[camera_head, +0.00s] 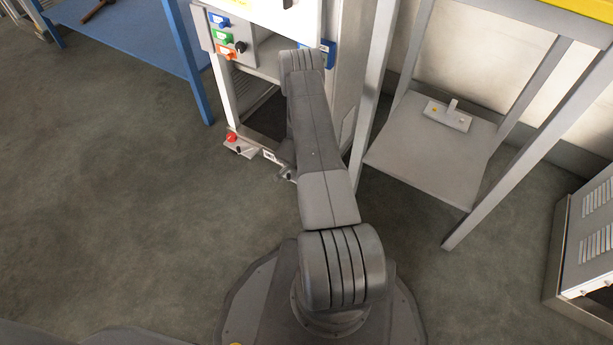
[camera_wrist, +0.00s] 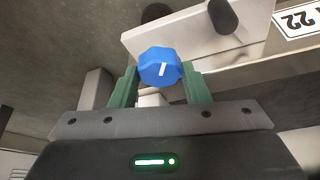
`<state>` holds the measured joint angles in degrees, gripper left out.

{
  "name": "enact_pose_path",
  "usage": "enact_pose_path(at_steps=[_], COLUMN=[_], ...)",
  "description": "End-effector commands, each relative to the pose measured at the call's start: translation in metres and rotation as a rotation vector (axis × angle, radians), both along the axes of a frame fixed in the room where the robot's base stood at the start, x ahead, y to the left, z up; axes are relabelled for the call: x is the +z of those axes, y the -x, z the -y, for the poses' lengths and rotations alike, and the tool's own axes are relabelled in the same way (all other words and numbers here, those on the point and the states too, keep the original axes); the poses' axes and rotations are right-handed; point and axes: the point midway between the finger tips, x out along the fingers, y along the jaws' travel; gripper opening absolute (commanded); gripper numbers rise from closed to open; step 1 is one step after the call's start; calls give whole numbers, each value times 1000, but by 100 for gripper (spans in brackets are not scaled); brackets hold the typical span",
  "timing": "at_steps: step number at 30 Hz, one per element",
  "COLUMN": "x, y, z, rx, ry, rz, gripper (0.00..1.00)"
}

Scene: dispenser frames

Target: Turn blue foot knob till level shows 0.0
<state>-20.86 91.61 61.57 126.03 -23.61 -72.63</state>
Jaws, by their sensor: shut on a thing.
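The blue foot knob (camera_wrist: 159,66) is faceted, with a white pointer line on its face, and shows in the wrist view. My gripper (camera_wrist: 160,82) has its two green fingers closed on either side of the knob, shut on it. The pointer line is nearly upright in that view, leaning slightly right at its top. In the head view my own arm hides the blue knob and the gripper. No level reading can be made out in either view.
The dispenser frame has a red knob (camera_head: 231,137) at its left foot and a small white plate (camera_head: 269,155) low down. A grey stand (camera_head: 430,165) is close right; a blue table (camera_head: 140,40) stands left. Floor at left is clear.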

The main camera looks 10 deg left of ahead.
Motion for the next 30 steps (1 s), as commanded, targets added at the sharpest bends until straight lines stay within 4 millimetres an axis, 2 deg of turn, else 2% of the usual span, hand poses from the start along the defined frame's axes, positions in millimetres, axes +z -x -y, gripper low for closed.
enact_pose_path(at_steps=[12, 28, 29, 30], x=[0, 1, 1, 1], y=[-2, -2, -2, -2], z=[0, 0, 0, 0], rx=[-186, -209, -209, -209], ry=[1, 1, 1, 1], rz=[1, 1, 1, 1], gripper=[19, 19, 48, 56])
